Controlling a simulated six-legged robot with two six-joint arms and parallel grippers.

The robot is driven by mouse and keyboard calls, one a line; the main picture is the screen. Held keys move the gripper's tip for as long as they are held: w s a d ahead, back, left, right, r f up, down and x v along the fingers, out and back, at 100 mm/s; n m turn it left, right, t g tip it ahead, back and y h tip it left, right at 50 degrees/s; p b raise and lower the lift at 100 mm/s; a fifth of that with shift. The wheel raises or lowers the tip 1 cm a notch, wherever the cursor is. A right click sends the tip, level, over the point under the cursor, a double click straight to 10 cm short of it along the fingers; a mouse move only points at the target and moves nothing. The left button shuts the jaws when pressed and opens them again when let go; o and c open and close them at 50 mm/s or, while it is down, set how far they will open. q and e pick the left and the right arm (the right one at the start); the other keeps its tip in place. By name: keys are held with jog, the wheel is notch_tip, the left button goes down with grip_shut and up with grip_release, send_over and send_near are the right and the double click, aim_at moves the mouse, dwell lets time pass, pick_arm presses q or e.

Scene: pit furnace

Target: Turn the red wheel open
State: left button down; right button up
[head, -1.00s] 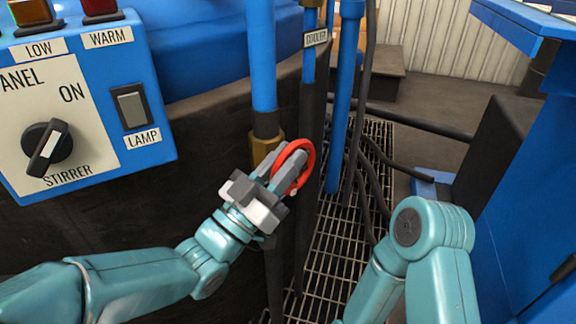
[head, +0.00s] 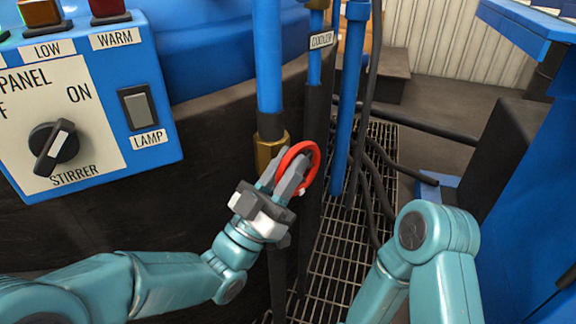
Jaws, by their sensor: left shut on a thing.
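The red wheel (head: 313,152) is a ring on a brass valve body (head: 268,150) at the foot of a blue pipe, in the middle of the head view. My left gripper (head: 291,172) comes up from the lower left and is shut on the wheel, its grey fingers covering the wheel's near left part. The right arm shows at the lower right, but its gripper is out of view.
A blue control panel (head: 110,95) with a stirrer knob (head: 54,147) and lamp switch (head: 138,107) stands at the left. Blue pipes (head: 345,110) and dark hoses (head: 372,150) rise behind the wheel. A metal grating (head: 335,265) covers the floor there.

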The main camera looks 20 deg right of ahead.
pick_arm(q)
jog(key=c, duration=1.1)
grip_release()
jog(key=p+v, duration=0.1)
jog(key=v, duration=1.5)
jog(key=shift+s+a, duration=0.1)
jog(key=shift+a, duration=0.05)
